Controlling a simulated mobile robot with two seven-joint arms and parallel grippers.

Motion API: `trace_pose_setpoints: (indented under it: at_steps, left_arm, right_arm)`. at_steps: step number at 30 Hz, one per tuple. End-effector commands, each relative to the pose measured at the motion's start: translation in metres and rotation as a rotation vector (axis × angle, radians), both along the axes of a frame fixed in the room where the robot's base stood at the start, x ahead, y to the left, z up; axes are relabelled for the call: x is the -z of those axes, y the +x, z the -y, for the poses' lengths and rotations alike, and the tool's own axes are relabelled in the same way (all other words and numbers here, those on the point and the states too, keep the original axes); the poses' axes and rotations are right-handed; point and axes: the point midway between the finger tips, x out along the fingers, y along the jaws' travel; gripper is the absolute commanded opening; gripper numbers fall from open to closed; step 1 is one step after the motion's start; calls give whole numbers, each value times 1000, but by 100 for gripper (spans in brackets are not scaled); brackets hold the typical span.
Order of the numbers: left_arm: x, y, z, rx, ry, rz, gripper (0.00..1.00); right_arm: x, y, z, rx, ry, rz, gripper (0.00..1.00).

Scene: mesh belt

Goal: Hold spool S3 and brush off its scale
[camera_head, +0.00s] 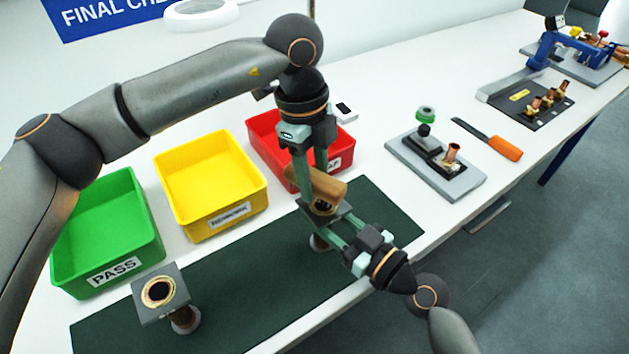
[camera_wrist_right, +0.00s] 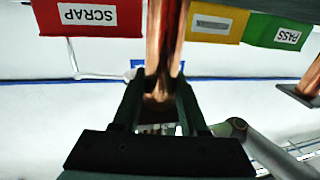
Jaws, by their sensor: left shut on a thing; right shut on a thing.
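My left gripper (camera_head: 314,174) comes down from above, shut on a brown wooden brush (camera_head: 329,186). The brush is over the top of a spool with a grey square flange (camera_head: 322,209); whether its bristles touch the spool cannot be told. My right gripper (camera_head: 330,226) reaches in from the lower right, shut on the spool's copper body. The right wrist view shows the copper tube (camera_wrist_right: 162,45) between its fingers (camera_wrist_right: 158,105). The spool is upright over the dark green mat (camera_head: 240,285), its round lower end (camera_head: 319,243) close to the mat. No S3 label or scale is readable.
A second spool (camera_head: 160,291) stands on the mat's left end. Green PASS (camera_head: 113,268), yellow (camera_head: 215,217) and red (camera_head: 334,166) bins line the back. A grey fixture plate (camera_head: 463,187), an orange-handled tool (camera_head: 504,148) and a dark tray (camera_head: 520,111) lie right.

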Motion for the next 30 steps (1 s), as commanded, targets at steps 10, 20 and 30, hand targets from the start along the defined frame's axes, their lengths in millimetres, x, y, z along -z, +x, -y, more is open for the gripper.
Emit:
trace_pose_setpoints:
  at_steps: [10, 20, 30]
  left_arm:
    - [-37, 0, 1, 1, -2, 2, 0]
    - [-56, -1, 1, 1, -1, 0, 0]
    - [-56, 0, 1, 1, -1, 0, 0]
  right_arm:
    - [-1, 1, 0, 1, 1, 2, 0]
    - [-1, 1, 0, 1, 1, 2, 0]
    - [-1, 1, 0, 1, 1, 2, 0]
